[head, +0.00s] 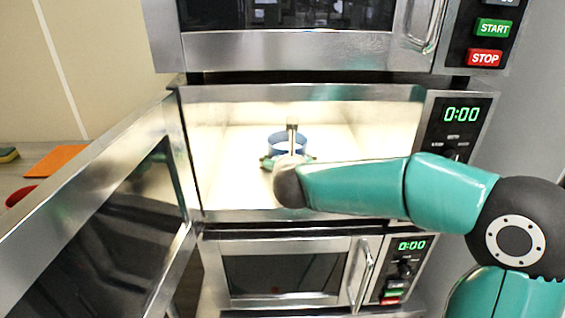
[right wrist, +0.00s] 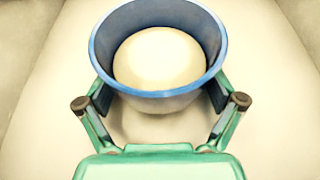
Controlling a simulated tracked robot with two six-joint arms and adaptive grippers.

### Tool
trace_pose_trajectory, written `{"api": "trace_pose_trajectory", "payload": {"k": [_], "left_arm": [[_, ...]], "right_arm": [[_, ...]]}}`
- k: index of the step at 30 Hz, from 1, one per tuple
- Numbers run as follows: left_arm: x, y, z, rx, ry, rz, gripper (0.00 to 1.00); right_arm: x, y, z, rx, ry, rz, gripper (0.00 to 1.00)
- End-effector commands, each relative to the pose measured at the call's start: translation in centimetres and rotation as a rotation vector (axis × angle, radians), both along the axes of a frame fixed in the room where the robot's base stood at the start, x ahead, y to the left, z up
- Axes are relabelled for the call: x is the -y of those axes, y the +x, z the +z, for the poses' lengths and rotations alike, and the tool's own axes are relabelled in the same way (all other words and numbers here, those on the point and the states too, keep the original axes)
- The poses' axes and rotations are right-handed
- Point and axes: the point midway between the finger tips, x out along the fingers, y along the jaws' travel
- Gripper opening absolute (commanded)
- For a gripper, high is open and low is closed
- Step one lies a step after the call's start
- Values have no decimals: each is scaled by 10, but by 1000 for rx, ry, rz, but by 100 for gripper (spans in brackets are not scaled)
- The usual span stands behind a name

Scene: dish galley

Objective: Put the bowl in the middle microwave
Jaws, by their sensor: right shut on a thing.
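The blue bowl (head: 278,143) is inside the lit cavity of the middle microwave (head: 225,205), whose door (head: 95,185) stands open to the left. My right gripper (head: 288,161) reaches in through the opening. My left gripper is not in view.
Another microwave (head: 290,50) sits above and a closed one (head: 285,272) below. The middle one's control panel (head: 455,130) is on the right, near my right arm. An orange board (head: 55,160), a sponge (head: 8,154) and a red item (head: 20,195) lie at the left.

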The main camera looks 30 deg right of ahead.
Motion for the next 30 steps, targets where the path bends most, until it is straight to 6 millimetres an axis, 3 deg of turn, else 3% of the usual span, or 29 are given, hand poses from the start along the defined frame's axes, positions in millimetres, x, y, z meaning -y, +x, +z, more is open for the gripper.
{"api": "trace_pose_trajectory", "payload": {"k": [8, 9, 10, 24, 30], "left_arm": [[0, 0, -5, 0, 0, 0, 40], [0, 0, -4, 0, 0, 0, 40], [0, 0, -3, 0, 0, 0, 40], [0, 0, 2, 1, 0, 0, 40], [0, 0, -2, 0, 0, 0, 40]], "right_arm": [[0, 0, -2, 3, -1, -1, 31], [0, 0, -3, 0, 1, 0, 97], [0, 0, -2, 0, 1, 0, 100], [-1, -1, 3, 0, 0, 1, 100], [-17, -25, 14, 4, 1, 3, 100]]}}
